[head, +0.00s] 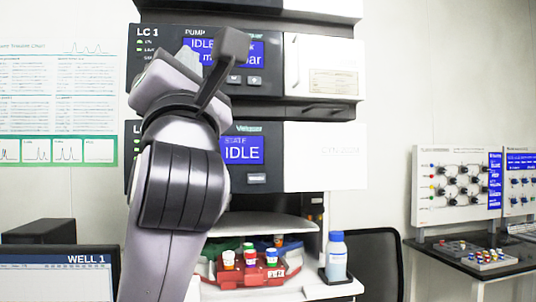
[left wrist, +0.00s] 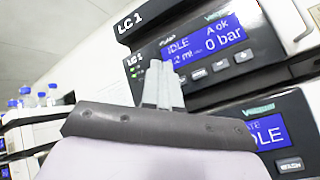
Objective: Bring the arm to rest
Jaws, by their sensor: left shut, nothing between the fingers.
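My left arm rises from the bottom of the head view, in front of the instrument stack (head: 325,155). My left gripper (head: 188,58) is at its top, pointing toward the upper module with the LC 1 label. In the left wrist view the gripper's pale fingers (left wrist: 161,75) are together, with nothing between them. The blue IDLE screen (left wrist: 203,42) shows behind them. I cannot tell how far the fingertips are from the module front. My right gripper is in neither view.
A red rack (head: 262,274) with several capped vials sits in the bay below the modules. A blue-capped bottle (head: 337,260) stands on a ledge to its right. A monitor (head: 60,272) is at lower left. A side table (head: 470,262) with panels is at right.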

